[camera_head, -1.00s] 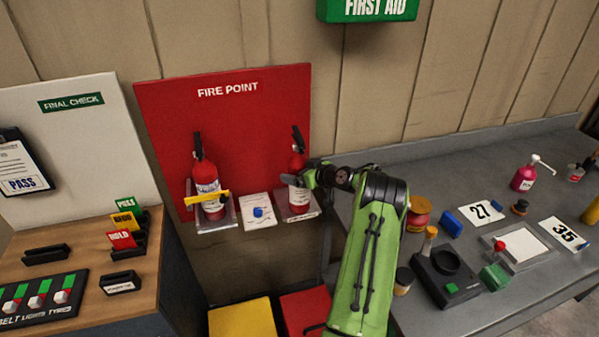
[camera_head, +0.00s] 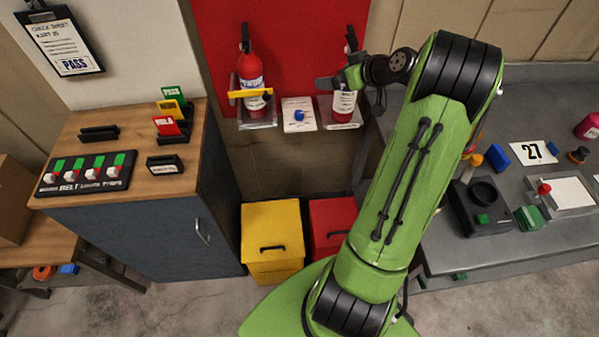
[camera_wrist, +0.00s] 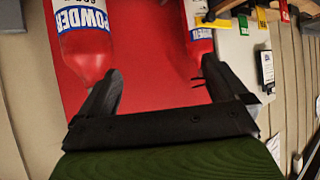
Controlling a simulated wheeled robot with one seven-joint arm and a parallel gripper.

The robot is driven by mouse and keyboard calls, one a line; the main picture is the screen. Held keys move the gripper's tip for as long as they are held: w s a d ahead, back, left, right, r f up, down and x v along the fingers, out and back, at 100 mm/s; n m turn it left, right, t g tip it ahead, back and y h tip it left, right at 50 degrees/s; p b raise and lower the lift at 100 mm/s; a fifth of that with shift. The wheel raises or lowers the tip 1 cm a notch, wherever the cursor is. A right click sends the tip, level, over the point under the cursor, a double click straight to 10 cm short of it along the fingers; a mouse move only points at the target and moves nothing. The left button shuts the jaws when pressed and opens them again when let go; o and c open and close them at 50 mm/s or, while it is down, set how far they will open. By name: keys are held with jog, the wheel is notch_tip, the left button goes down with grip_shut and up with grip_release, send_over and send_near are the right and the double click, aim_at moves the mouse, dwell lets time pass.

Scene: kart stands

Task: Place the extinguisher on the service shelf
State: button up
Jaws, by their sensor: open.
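Two red extinguishers stand at the red fire point board. The left extinguisher (camera_head: 251,70) sits in a bracket with a yellow bar across it. The right extinguisher (camera_head: 343,103) stands upright on a small clear shelf (camera_head: 342,126), partly covered by my gripper (camera_head: 332,83). In the wrist view one extinguisher (camera_wrist: 88,45) is large beside the left finger, and another (camera_wrist: 198,45) is farther off behind the right finger. My gripper (camera_wrist: 160,78) is open, with only the red board visible between its fingers. I cannot tell which surface is the service shelf.
A small ledge with a white card and blue knob (camera_head: 299,115) lies between the extinguishers. Yellow (camera_head: 272,235) and red (camera_head: 330,222) bins stand below. A wooden-topped cabinet (camera_head: 75,185) is at left, a cluttered grey workbench (camera_head: 445,262) at right.

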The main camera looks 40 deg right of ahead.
jog(key=s+a+r+n+g, duration=0.1)
jog(key=s+a+r+g, duration=0.2)
jog(key=a, duration=0.9)
jog(key=s+a+r+g, duration=0.1)
jog(key=s+a+r, duration=0.25)
jog(key=a, duration=0.85)
jog(key=s+a+m, duration=0.1)
jog(key=s+a, duration=0.2)
jog(key=s, duration=0.6)
jog(key=s+a+g+h, duration=0.1)
jog(key=s+a, duration=0.3)
jog(key=s, duration=0.5)
jog(key=shift+a+f+m+g, duration=0.3)
jog(key=shift+f+m, duration=0.05)
jog(key=shift+m, duration=0.05)
